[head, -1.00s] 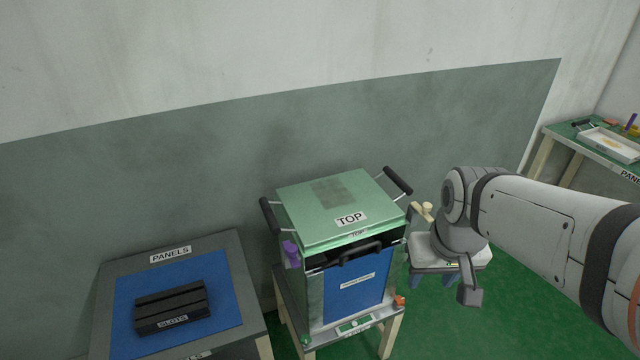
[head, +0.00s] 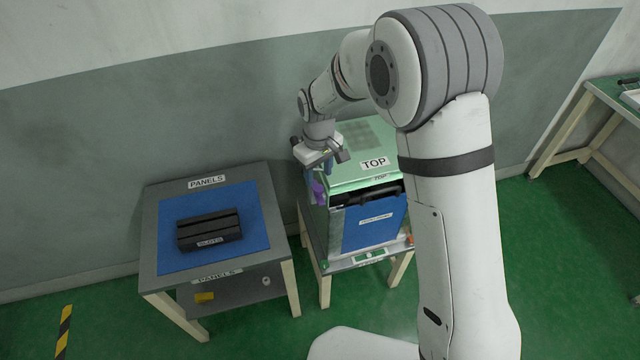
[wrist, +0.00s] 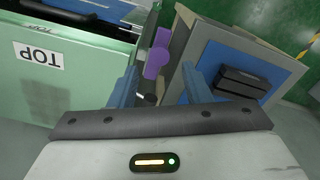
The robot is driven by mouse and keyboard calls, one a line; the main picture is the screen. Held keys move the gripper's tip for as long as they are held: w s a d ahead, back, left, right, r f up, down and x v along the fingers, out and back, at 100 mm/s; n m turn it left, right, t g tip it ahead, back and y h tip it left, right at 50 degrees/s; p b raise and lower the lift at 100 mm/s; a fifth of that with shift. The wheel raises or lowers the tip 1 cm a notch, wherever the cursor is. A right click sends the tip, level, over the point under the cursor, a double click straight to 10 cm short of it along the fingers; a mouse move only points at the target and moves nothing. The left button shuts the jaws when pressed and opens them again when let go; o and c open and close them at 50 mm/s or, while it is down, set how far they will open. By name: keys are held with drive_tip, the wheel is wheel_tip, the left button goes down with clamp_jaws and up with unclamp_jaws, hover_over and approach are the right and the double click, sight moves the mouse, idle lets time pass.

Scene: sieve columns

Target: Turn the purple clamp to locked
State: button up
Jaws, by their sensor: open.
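The purple clamp (head: 317,190) is on the left side of the green-topped box (head: 345,172) marked TOP. In the wrist view the purple clamp (wrist: 156,56) shows beyond and between my fingers, beside the box's green wall. My gripper (head: 320,168) is over the box's left edge, just above the clamp. In the wrist view my gripper (wrist: 162,86) has its two blue fingers apart with nothing between their tips. I cannot tell whether a finger touches the clamp. My arm hides the right side of the box and any clamp there.
A table marked PANELS (head: 160,262) with a blue mat and a black slotted block (head: 209,230) stands left of the box, across a narrow gap. The box sits on a wooden-legged stand (head: 325,285). A wall is behind. Another green table (head: 610,92) is at far right.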

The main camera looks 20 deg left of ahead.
sight(319, 188)
wheel_tip(319, 188, down, 6)
drive_tip(key=shift+f+p, duration=0.25)
drive_tip(key=shift+p, duration=0.3)
clamp_jaws()
idle(0.3)
